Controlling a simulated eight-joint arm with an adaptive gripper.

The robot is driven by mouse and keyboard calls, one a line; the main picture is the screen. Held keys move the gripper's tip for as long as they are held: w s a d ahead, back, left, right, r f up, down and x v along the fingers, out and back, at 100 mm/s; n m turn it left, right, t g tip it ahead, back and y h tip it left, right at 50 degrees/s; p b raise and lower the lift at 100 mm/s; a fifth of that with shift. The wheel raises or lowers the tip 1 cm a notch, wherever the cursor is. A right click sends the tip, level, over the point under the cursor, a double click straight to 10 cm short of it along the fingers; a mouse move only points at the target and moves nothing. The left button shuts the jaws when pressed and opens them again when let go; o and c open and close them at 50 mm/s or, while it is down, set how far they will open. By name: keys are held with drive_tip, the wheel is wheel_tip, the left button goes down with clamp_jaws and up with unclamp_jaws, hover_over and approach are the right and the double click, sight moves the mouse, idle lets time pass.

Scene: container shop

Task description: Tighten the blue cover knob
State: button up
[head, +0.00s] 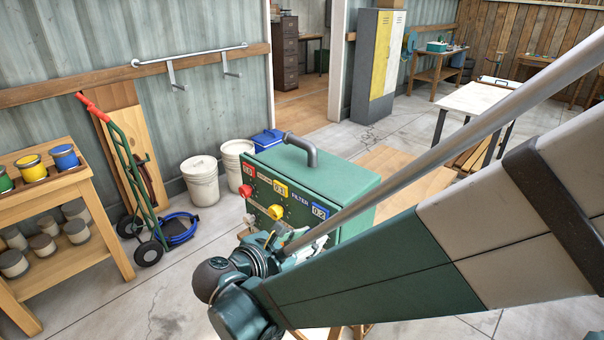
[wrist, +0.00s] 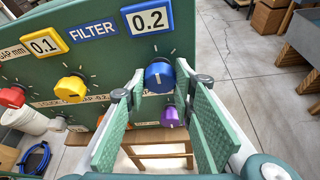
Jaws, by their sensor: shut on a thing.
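The blue knob (wrist: 159,76) is on the green panel (wrist: 100,55) below the blue-framed 0.2 plate (wrist: 149,19). In the wrist view my gripper (wrist: 160,86) has one fingertip on each side of this knob and is shut on it. In the head view my gripper (head: 290,240) is at the lower right front of the green filter box (head: 340,190), and my arm hides the blue knob there. How far the knob is turned cannot be told.
A yellow knob (wrist: 71,87) and a red knob (wrist: 12,96) are to the left on the panel. A small purple knob (wrist: 170,117) is just below the blue one. A grey handle (head: 303,146) tops the box. A hand truck (head: 130,170) and white buckets (head: 200,181) stand left.

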drive_tip(key=m+t+y+b, duration=0.1)
drive_tip(key=m, duration=0.2)
drive_tip(key=m+t+y+b, duration=0.1)
drive_tip(key=m+t, duration=0.1)
drive_tip(key=m, duration=0.1)
drive_tip(key=shift+s+d+f, duration=0.1)
drive_tip(key=shift+s+f, duration=0.05)
drive_tip(key=shift+f, duration=0.05)
idle(0.4)
drive_tip(key=shift+t, duration=0.3)
drive_tip(key=o, duration=0.9)
drive_tip(key=shift+s+r, duration=0.1)
drive_tip(key=shift+v, duration=5.85)
